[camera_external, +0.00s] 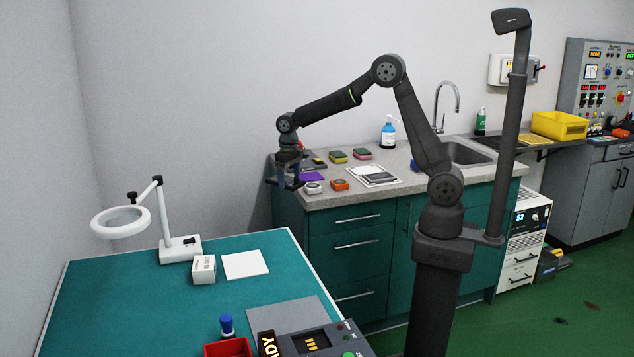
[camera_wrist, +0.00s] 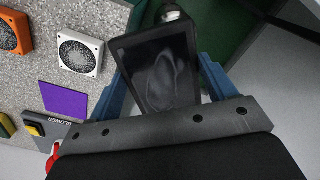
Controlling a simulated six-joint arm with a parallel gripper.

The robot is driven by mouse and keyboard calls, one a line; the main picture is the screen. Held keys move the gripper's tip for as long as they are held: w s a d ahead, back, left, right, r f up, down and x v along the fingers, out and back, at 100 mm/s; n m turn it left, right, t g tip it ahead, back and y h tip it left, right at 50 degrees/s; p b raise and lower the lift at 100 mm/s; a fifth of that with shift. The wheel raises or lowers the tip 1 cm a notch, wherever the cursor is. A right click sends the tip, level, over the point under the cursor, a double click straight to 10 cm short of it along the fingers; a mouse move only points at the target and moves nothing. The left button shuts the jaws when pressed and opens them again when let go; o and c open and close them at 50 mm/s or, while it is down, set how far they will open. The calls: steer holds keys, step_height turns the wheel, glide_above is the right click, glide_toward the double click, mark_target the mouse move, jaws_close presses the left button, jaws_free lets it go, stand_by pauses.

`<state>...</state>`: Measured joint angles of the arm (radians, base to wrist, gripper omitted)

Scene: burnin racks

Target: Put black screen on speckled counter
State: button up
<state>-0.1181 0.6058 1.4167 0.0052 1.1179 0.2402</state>
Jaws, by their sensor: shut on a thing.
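My gripper (camera_external: 289,174) is at the left end of the speckled counter (camera_external: 402,157), pointing down. Its blue fingers are shut on the black screen (camera_wrist: 160,68), a dark framed panel with a faint shape on its glossy face. In the external view the screen is small and dark at the fingertips, mostly hard to make out. In the wrist view the speckled counter (camera_wrist: 85,16) lies to the left of the screen. The screen appears at or just past the counter's edge, with dark green and grey beyond it. I cannot tell its exact height.
On the counter near my gripper are a white-framed fan (camera_wrist: 80,53), an orange-framed fan (camera_wrist: 14,31), a purple square (camera_wrist: 64,99) and a blower (camera_wrist: 60,130). A teal bench (camera_external: 120,290) stands in front.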

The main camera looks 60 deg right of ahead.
steer(key=d+m, duration=0.2)
steer(key=d, duration=0.4)
steer(key=shift+w+d+f, duration=0.3)
steer(key=shift+d+f, duration=0.05)
steer(key=shift+d, duration=0.05)
steer(key=s+a+r+n, duration=0.1)
steer(key=s+a+n, duration=0.35)
steer(key=a, duration=1.25)
steer(key=s+a+r+n, duration=0.1)
steer(key=s+a+n, duration=0.3)
steer(key=a, duration=1.2)
steer(key=n, duration=0.4)
glide_above(307, 312)
steer(key=f, duration=0.4)
steer(key=shift+w+d+f, duration=0.2)
steer(key=shift+w+d, duration=0.05)
steer(key=shift+w, duration=0.05)
steer(key=shift+s+a+f, duration=0.25)
steer(key=shift+a+f, duration=0.05)
steer(key=shift+a, duration=0.05)
steer(key=shift+f, duration=1.9)
